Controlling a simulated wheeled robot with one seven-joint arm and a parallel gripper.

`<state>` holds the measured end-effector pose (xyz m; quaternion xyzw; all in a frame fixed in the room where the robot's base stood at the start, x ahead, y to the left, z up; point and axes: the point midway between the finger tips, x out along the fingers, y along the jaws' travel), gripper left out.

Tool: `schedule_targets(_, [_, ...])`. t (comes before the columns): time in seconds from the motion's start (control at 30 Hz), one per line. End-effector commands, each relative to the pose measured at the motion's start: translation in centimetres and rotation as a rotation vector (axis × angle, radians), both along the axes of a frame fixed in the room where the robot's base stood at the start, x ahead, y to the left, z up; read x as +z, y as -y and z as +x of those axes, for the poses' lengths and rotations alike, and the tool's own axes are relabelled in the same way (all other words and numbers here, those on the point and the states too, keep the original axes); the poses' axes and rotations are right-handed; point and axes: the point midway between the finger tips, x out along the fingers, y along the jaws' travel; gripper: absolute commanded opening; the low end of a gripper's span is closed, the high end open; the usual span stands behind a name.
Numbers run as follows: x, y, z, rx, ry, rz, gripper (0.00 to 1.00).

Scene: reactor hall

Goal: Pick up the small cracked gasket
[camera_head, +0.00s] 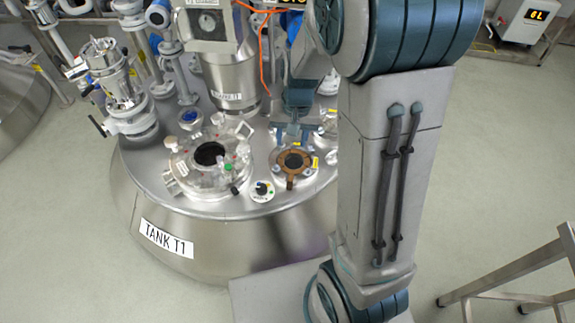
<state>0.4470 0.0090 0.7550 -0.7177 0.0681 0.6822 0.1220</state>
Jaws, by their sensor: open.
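A brown ring (274,161), which looks like the gasket, lies on a small round port on top of the tank (240,235), around a dark opening. A short brown tab sticks out from its near side. I cannot make out a crack at this size. My gripper (292,140) is blue-grey and points down just behind and above the ring. Its fingers are apart with nothing seen between them. I cannot tell whether a fingertip touches the port.
Left of the ring stands a larger open port (210,178) with clamps and clear parts. A small round dial (262,190) sits at the front. A steel motor housing (228,75) rises behind.

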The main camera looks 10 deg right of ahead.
Motion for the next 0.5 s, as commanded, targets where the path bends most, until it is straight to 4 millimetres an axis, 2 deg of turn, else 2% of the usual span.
schedule_targets(0.03, [-3.5,0.1,1.0,-0.02,-0.021,-0.008,0.45])
schedule_targets(0.2, [-10.0,0.6,3.4,-0.08,-0.05,-0.037,0.45])
schedule_targets(0.3, [-12.5,0.8,4.3,-0.103,-0.059,-0.051,0.45])
schedule_targets(0.5, [-15.1,1.1,5.0,-0.124,-0.065,-0.065,0.45])
